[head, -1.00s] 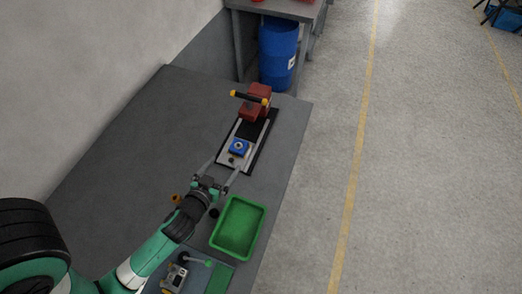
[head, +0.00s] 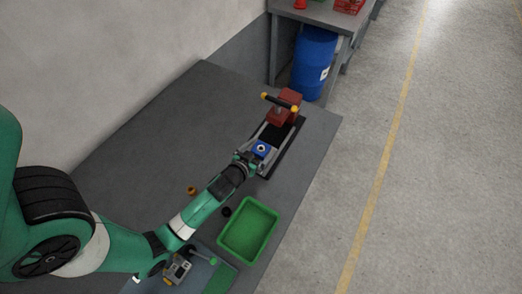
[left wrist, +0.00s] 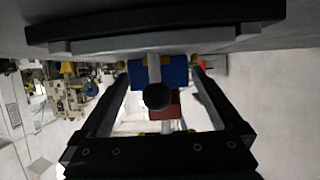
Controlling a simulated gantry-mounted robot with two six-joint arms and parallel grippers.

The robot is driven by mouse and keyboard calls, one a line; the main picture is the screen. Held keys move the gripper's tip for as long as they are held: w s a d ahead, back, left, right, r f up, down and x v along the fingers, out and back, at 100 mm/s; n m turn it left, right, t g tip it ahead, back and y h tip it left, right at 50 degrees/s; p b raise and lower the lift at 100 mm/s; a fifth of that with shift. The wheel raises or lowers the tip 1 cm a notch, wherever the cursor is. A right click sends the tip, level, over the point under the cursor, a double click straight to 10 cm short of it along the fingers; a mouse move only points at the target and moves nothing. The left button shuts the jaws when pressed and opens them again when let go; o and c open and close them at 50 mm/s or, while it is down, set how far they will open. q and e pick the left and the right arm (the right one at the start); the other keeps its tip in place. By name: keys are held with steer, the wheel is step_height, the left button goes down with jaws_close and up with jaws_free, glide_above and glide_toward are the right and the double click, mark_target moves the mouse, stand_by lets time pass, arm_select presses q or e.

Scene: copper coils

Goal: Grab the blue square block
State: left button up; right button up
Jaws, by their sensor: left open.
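The blue square block (head: 261,149) sits on the near part of a dark-and-grey fixture (head: 286,141) with a round light centre on its top. My left gripper (head: 263,145) is open, its fingers to either side of the block. In the left wrist view the blue block (left wrist: 174,72) appears between the two open fingers (left wrist: 160,85). A grey rod with a black knob (left wrist: 157,97) covers its middle there. I cannot tell whether either finger touches the block. My right gripper is not in view.
A red block with a black, yellow-ended handle (head: 281,103) stands at the fixture's far end. A green tray (head: 272,211) is at the near right of the table. A small orange part (head: 192,190) and a black part (head: 226,212) lie near my arm. The table's left is clear.

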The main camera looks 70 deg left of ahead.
arm_select(q)
jaws_close()
stand_by(0.5)
steer(key=shift+r, duration=0.1)
steer(key=shift+r+p, duration=0.3)
steer(key=shift+r, duration=0.2)
step_height(320, 180, up, 3)
steer(key=shift+s+d+f+p, duration=0.1)
steer(key=shift+d+f+p, duration=0.05)
steer(key=shift+p, duration=0.5)
steer(key=s+d+r+p, duration=0.4)
steer(key=s+d+r, duration=0.5)
steer(key=d, duration=0.1)
steer(key=shift+d+r+p, duration=0.15)
steer(key=shift+d+p, duration=0.05)
steer(key=shift+p, duration=0.2)
